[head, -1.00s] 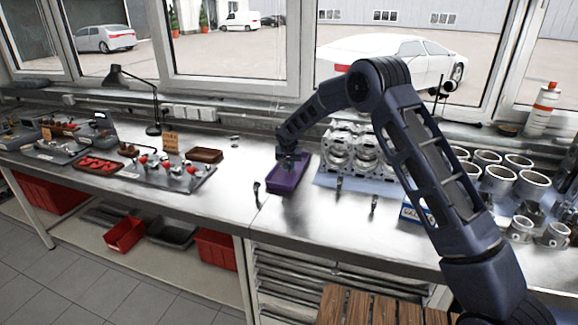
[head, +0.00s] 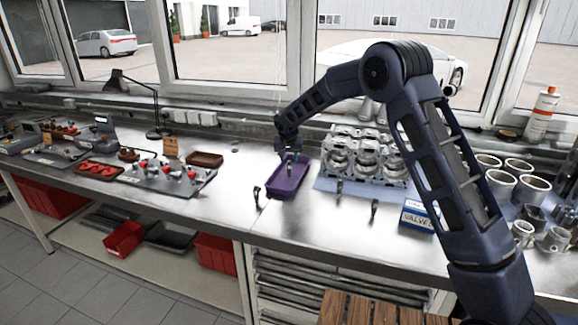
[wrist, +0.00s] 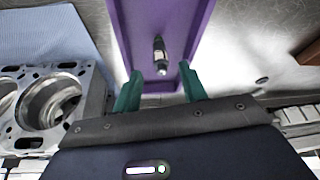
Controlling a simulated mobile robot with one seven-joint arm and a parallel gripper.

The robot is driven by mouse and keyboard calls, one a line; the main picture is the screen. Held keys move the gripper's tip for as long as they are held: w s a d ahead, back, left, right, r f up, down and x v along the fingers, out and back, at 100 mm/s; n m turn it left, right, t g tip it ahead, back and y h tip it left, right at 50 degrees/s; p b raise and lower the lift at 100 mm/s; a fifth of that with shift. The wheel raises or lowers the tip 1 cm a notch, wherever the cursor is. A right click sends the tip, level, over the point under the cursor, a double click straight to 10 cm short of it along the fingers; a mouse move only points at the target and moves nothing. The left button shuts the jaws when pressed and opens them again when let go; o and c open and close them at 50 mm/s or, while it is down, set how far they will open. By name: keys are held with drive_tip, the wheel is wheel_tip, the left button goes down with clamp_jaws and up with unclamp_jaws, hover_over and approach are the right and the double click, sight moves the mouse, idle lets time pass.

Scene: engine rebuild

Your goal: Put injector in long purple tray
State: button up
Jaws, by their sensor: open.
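The long purple tray (head: 275,192) lies on the metal bench, left of the engine block. It fills the upper middle of the wrist view (wrist: 122,22). A small dark injector with a silver tip (wrist: 160,58) shows within the tray's outline; it also shows in the head view (head: 289,169). I cannot tell whether it touches the tray floor. My gripper (head: 288,150) is above the tray's far end. In the wrist view its green fingers (wrist: 160,90) are apart, with nothing between them, and the injector is beyond their tips.
Similar small dark parts stand on the bench left of the tray (head: 256,194) and in front of the engine block (head: 365,160). A blue and white valve box (head: 418,216) and several metal cylinders (head: 500,185) are to the right. A brown tray (head: 205,159) is left.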

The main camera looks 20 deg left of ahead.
drive_tip(key=shift+v, duration=1.8)
drive_tip(key=s+d+r, duration=0.1)
drive_tip(key=d+r, duration=0.4)
drive_tip(key=d, duration=0.5)
drive_tip(key=d+r+m, duration=0.1)
drive_tip(key=d+r, duration=0.5)
drive_tip(key=d, duration=0.3)
drive_tip(key=s+d+r, duration=0.1)
drive_tip(key=d+r, duration=0.4)
drive_tip(key=d, duration=0.5)
drive_tip(key=s+d+r+m, duration=0.1)
drive_tip(key=s+d+r, duration=0.3)
drive_tip(key=d, duration=0.5)
drive_tip(key=s+d+r, duration=0.1)
drive_tip(key=s+d, duration=0.5)
drive_tip(key=d, duration=0.3)
drive_tip(key=s+d+f, duration=0.2)
drive_tip(key=s+d, duration=0.5)
drive_tip(key=s, duration=0.4)
drive_tip(key=s+d+f+m+h, duration=0.1)
drive_tip(key=s+d+f, duration=0.1)
drive_tip(key=s+d, duration=0.5)
drive_tip(key=s, duration=0.5)
drive_tip(key=shift+s+d, duration=0.25)
drive_tip(key=shift+d, duration=0.15)
